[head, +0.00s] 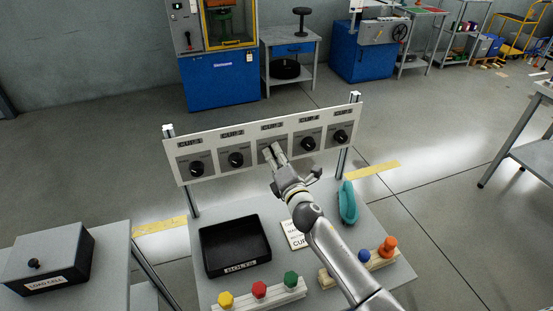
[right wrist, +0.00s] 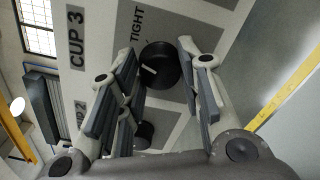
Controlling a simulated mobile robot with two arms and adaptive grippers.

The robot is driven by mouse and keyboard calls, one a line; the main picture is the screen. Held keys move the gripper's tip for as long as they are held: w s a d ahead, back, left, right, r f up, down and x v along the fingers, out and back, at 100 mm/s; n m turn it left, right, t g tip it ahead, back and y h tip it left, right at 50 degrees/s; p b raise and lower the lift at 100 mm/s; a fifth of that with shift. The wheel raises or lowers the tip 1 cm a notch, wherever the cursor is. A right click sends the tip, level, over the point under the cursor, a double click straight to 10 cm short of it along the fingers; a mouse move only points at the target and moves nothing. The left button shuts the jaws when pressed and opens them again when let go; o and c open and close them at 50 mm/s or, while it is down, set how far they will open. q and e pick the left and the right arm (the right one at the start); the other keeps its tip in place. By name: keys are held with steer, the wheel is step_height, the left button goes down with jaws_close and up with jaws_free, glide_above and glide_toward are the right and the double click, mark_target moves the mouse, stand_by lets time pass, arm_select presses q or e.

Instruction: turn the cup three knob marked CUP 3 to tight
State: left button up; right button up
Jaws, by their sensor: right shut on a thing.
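The cup three knob (right wrist: 162,66) is a round black knob with a white mark, on the panel next to the labels CUP 3 (right wrist: 76,40) and TIGHT (right wrist: 136,26) in the right wrist view. The white mark sits on the knob's left part in that view; its exact setting is hard to tell. My right gripper (head: 273,151) is at the middle of the white panel (head: 220,172), its fingers on both sides of this knob and shut on it. In the head view the fingers mostly hide the knob. My left gripper is not in view.
Similar knobs stand on both sides, the nearest being the knob to the left (head: 236,159) and the knob to the right (head: 308,144). Below are a black bolts tray (head: 206,262), a teal object (head: 348,203) and racks of coloured knobs (head: 262,297).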

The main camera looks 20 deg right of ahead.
steer(key=m, duration=0.5)
steer(key=shift+m, duration=0.3)
stand_by(0.4)
steer(key=o, duration=1.1)
steer(key=s, duration=1.2)
steer(key=shift+d, duration=0.2)
steer(key=shift+s+f, duration=0.1)
